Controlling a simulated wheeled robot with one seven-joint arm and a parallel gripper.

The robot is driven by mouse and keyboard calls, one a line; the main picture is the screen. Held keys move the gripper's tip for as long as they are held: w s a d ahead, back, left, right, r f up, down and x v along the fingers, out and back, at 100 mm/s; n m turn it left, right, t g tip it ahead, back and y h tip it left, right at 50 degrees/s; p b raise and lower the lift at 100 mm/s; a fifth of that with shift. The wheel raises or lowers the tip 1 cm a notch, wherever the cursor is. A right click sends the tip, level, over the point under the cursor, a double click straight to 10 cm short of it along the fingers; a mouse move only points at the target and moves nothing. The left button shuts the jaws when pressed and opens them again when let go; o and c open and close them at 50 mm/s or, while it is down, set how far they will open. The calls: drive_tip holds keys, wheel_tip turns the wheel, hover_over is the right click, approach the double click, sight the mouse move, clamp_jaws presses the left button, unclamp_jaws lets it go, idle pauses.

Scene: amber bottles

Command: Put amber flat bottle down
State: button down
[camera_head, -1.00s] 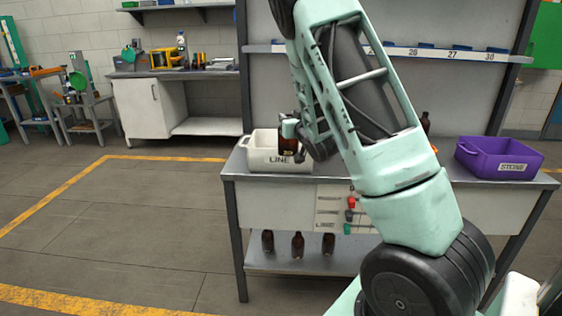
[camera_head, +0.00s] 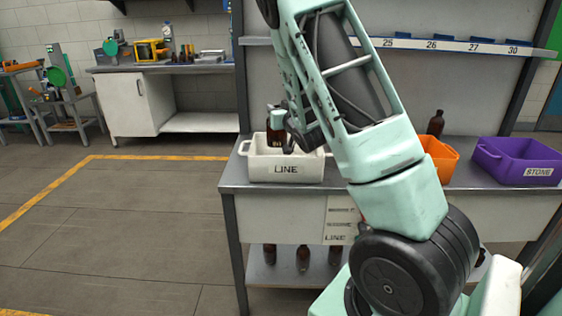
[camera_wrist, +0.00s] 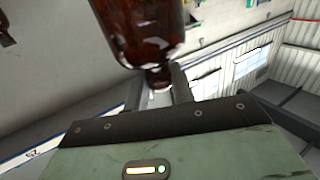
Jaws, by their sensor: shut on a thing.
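An amber bottle (camera_head: 275,138) with a label is held by my gripper (camera_head: 286,127) at the white bin marked LINE (camera_head: 285,173). Its lower end shows in line with the bin's opening; I cannot tell if it is below the rim or above it. In the wrist view the bottle (camera_wrist: 140,28) is large at the top, with its narrow end between the fingers of my gripper (camera_wrist: 163,92). My gripper is shut on it. My forearm hides part of the bench to the right of the bin.
An orange bin (camera_head: 440,160) and a purple bin marked STONE (camera_head: 517,160) stand right on the grey bench (camera_head: 232,178). Another dark bottle (camera_head: 436,123) stands behind the orange bin. Several bottles (camera_head: 303,257) stand on the lower shelf. A numbered rail runs above.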

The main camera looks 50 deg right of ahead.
sight(280, 141)
wheel_tip(280, 141, down, 10)
drive_tip(key=shift+r, duration=0.1)
idle(0.4)
drive_tip(key=shift+f+b, duration=0.25)
drive_tip(key=shift+b, duration=0.05)
drive_tip(key=c, duration=1.2)
unclamp_jaws()
drive_tip(key=shift+r, duration=0.1)
drive_tip(key=shift+r, duration=0.1)
drive_tip(key=shift+p+v, duration=2.75)
drive_tip(key=shift+v, duration=3.2)
